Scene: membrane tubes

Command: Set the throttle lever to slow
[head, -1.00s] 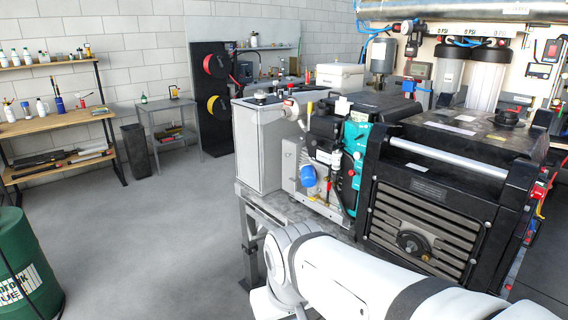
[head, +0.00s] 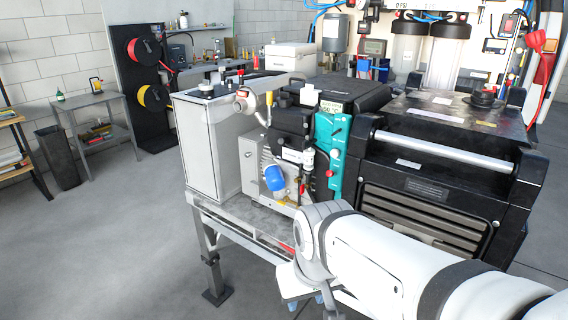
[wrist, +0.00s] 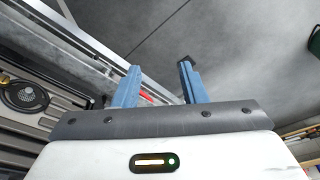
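The engine (head: 285,165) stands on a metal bench, with a blue cap, a teal panel (head: 328,150) and a small red knob (head: 330,173). A yellow-tipped upright piece (head: 269,99) rises at its upper left. I cannot tell which small part is the throttle lever, and no "slow" marking is readable. My gripper (wrist: 158,82) shows two blue fingers spread apart with nothing held between them. It points down past the bench edge, below and in front of the engine, apart from it. In the head view my arm hides most of the gripper.
A black louvred unit (head: 425,205) stands right of the engine, and a grey cabinet (head: 210,150) stands left. The bench edge (head: 240,235) runs below. Hose reels (head: 143,50) and a small table (head: 90,104) are behind. The floor at left is clear.

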